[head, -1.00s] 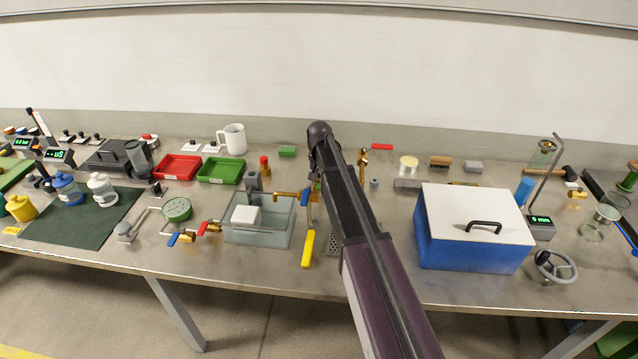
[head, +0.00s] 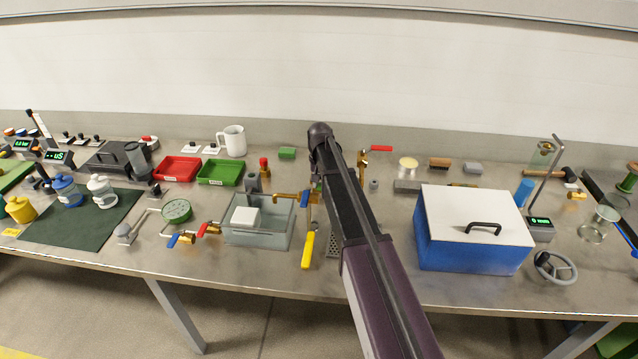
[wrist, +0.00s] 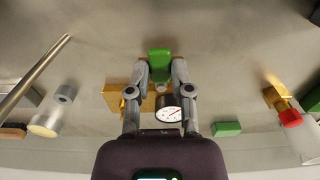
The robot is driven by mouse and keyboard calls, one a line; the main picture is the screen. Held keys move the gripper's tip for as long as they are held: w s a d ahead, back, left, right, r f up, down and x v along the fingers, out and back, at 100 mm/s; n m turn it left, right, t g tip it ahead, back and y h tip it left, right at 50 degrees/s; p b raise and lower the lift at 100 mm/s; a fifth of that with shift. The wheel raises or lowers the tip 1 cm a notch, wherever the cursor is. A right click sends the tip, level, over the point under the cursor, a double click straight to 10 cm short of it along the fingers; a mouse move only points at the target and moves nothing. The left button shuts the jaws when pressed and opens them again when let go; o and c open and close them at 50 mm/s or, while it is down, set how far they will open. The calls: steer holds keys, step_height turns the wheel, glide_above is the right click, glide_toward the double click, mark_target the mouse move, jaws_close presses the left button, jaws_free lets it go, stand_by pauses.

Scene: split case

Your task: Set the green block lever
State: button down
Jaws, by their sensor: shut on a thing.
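The green lever (wrist: 160,64) shows in the wrist view, at top centre between my fingertips. My gripper (wrist: 159,68) is shut on it, with one finger on each side. Behind it is a brass block (wrist: 149,103), with a round white-faced gauge (wrist: 168,114) in front of it. The lever's pivot and the gauge's lower part are partly hidden by the fingers and my wrist. In the head view my arm covers most of the gripper and the lever, so the lever's angle cannot be told there.
A grey tub (head: 258,236) with a white block stands left of my arm. A yellow-handled lever (head: 308,250) is close by. A blue box (head: 470,243) with a white lid stands to the right. A separate green block (head: 287,153) lies near the wall.

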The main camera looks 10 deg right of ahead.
steer(key=c, duration=0.5)
jaws_free()
